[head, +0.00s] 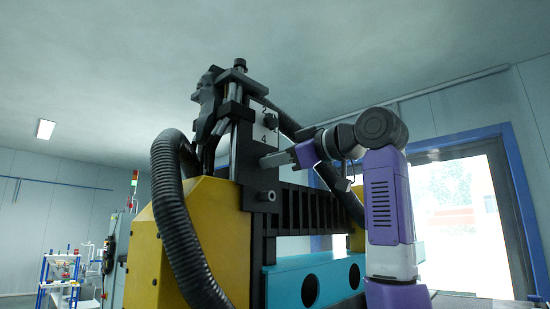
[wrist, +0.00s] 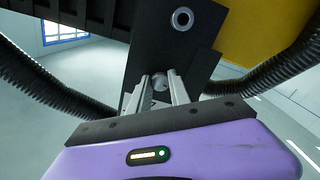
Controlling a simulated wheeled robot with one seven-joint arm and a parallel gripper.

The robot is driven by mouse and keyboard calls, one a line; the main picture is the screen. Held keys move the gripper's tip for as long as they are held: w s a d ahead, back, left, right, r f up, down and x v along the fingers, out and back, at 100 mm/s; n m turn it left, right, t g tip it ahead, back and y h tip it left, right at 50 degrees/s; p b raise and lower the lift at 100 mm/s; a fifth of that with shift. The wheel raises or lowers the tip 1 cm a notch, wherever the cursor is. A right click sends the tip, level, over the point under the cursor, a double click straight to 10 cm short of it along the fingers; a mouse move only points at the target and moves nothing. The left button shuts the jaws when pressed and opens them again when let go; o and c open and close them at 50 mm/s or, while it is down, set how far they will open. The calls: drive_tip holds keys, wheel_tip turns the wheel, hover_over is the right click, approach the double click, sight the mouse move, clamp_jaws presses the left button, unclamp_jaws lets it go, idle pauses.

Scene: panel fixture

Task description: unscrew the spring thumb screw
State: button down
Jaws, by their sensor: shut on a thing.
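The spring thumb screw (wrist: 160,82) shows in the wrist view as a small grey rounded head against the black plate (wrist: 158,50). My gripper (wrist: 161,92) has its two silver fingers on either side of this head and is shut on it. In the head view my gripper (head: 264,160) reaches in from the right to the face of the upright black plate (head: 256,178). The screw head is hidden behind the fingers there, and its thread and spring cannot be seen.
A thick black hose (head: 180,230) hangs at the left by the yellow housing (head: 223,208). A black ribbed beam (head: 310,208) runs right.

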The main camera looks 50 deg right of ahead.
drive_tip(key=shift+f+n+p, duration=0.2)
drive_tip(key=shift+n+p, duration=0.2)
drive_tip(key=shift+n, duration=1.7)
drive_tip(key=c, duration=1.2)
unclamp_jaws()
drive_tip(key=shift+d, duration=0.1)
drive_tip(key=shift+r, duration=0.1)
drive_tip(key=shift+s, duration=0.1)
drive_tip(key=s+b, duration=0.2)
drive_tip(key=s, duration=0.5)
drive_tip(key=shift+s+b, duration=0.3)
drive_tip(key=shift+b, duration=0.1)
drive_tip(key=shift+d, duration=0.1)
